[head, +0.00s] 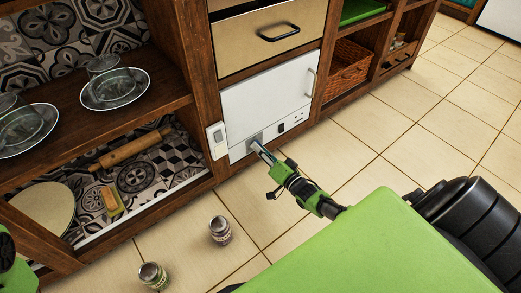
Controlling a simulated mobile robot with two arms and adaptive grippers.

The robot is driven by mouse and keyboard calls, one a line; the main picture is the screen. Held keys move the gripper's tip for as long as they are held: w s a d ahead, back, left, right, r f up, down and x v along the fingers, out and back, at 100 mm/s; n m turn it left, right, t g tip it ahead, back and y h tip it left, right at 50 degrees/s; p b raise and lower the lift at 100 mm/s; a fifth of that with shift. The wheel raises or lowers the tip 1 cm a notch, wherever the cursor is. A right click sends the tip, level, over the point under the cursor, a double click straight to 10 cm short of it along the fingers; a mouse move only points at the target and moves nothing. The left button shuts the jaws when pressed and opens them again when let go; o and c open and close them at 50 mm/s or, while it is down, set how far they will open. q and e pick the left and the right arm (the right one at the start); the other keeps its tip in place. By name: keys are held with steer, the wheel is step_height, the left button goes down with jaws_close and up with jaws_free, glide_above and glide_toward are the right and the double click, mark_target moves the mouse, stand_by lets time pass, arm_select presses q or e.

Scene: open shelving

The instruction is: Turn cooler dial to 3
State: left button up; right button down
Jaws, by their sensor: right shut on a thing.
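The cooler (268,92) is a white-fronted unit built into the wooden shelving, with a handle on its right side and a control strip along its bottom. My right gripper (257,146) reaches the left part of that strip and is shut on the dial there. The fingers cover most of the dial, so its pointer and the number it stands at cannot be read. A green part of mine shows at the left edge, but the left gripper itself is not in view.
A white switch-like box (217,140) sits on the post left of the cooler. Two small jars (220,230) (152,275) stand on the tiled floor. Glass dishes (115,88) and a rolling pin (131,151) are on the left shelves. The floor to the right is clear.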

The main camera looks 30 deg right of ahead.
steer(key=c, duration=1.8)
jaws_free()
steer(key=shift+c, duration=0.2)
steer(key=shift+o, duration=0.3)
steer(key=s, duration=1.2)
steer(key=shift+d+r, duration=0.3)
steer(key=shift+r, duration=0.05)
